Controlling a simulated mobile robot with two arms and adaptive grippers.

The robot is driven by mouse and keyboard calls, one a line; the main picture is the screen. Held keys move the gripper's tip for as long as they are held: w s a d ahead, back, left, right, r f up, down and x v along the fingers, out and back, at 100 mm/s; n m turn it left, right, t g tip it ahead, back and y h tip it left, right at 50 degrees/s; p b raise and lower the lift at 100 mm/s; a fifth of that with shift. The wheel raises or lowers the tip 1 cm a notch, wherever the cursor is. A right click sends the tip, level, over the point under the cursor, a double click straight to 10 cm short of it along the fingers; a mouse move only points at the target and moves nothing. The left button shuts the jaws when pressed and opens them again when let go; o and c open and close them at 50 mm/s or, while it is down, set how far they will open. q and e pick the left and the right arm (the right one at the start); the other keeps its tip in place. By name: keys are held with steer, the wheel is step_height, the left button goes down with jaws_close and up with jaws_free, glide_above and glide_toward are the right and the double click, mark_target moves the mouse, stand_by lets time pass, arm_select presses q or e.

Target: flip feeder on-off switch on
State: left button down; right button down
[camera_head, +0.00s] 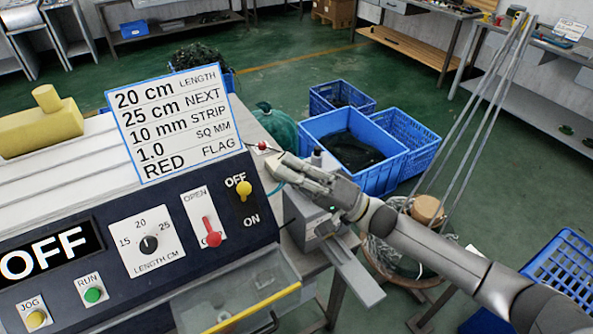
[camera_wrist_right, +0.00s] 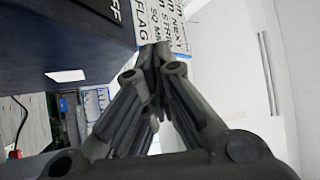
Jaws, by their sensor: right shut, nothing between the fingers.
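The feeder on-off switch (camera_head: 244,189) has a yellow knob on a dark plate marked OFF above and ON below. Its knob sits at the upper part of the plate, just under OFF. The large display (camera_head: 45,255) on the panel reads OFF. My right gripper (camera_head: 277,166) is shut and empty, to the right of the switch and slightly above it in the head view, apart from the knob. In the right wrist view its fingers (camera_wrist_right: 156,55) meet in front of the label card; the switch knob does not show there. My left gripper is not in view.
Beside the switch are the red OPEN lever (camera_head: 211,232), the length dial (camera_head: 149,244), the green RUN button (camera_head: 92,295) and the JOG button (camera_head: 36,319). The label card (camera_head: 175,125) stands above the panel. A grey machine (camera_head: 318,220) lies under my right arm. Blue crates (camera_head: 350,150) stand behind.

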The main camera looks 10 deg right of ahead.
mark_target(244, 192)
steer(key=a+p, duration=0.1)
steer(key=a, duration=0.1)
steer(key=a+r+p, duration=0.1)
steer(key=a+p, duration=0.1)
steer(key=a, duration=0.1)
steer(key=shift+w+a+r, duration=0.15)
steer(key=shift+a+r, duration=0.05)
steer(key=shift+a, duration=0.15)
steer(key=shift+s+f, duration=0.2)
steer(key=shift+s, duration=0.3)
steer(key=shift+a+f, duration=0.1)
steer(key=shift+a, duration=0.05)
